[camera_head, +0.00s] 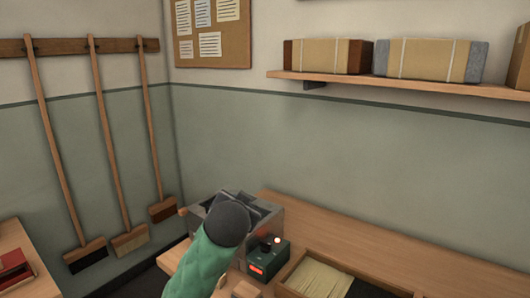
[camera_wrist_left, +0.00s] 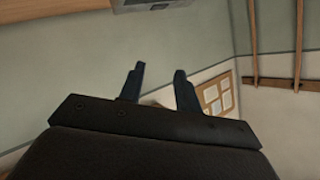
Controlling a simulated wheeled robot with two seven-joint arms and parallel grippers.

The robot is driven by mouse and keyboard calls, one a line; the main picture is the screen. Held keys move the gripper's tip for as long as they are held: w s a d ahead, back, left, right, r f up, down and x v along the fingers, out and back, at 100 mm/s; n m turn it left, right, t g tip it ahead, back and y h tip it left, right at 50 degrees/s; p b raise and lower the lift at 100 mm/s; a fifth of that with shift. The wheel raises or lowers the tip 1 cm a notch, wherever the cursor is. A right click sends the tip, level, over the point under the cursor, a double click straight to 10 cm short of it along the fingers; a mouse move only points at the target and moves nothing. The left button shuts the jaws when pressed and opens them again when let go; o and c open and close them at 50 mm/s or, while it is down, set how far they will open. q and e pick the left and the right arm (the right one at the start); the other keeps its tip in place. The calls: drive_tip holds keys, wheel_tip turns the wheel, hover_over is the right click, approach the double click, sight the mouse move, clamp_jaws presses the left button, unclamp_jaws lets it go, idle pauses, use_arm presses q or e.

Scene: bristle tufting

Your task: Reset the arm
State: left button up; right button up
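My left arm, in a green sleeve (camera_head: 205,262) with a dark grey wrist, rises from the bottom of the head view. Its gripper (camera_head: 248,200) is in front of the grey metal machine (camera_head: 268,222) on the bench and partly covers it. In the left wrist view the gripper's two dark fingers (camera_wrist_left: 159,70) stand apart with nothing between them. The picture there is upside down, with a corner of grey metal (camera_wrist_left: 150,4) at the top edge. My right gripper is in neither view.
A green control box (camera_head: 268,259) with a red display and a small lever stands beside the machine. A wooden tray (camera_head: 345,266) of pale bristles is to its right on the bench (camera_head: 420,262). Several brooms (camera_head: 105,130) hang at left. A shelf (camera_head: 400,88) holds wrapped bundles.

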use_arm(q)
drive_tip(key=s+a+f+n+g+h, duration=0.15)
drive_tip(key=s+a+f+g, duration=0.25)
drive_tip(key=s+f, duration=1)
drive_tip(key=s+a+f+n+g, duration=0.2)
drive_tip(key=s+a+f+g, duration=0.2)
drive_tip(key=s+f, duration=1.05)
drive_tip(key=s+f+g, duration=0.4)
drive_tip(key=s+f, duration=1)
drive_tip(key=f, duration=0.1)
drive_tip(key=shift+s+n, duration=0.15)
drive_tip(key=shift+n, duration=0.2)
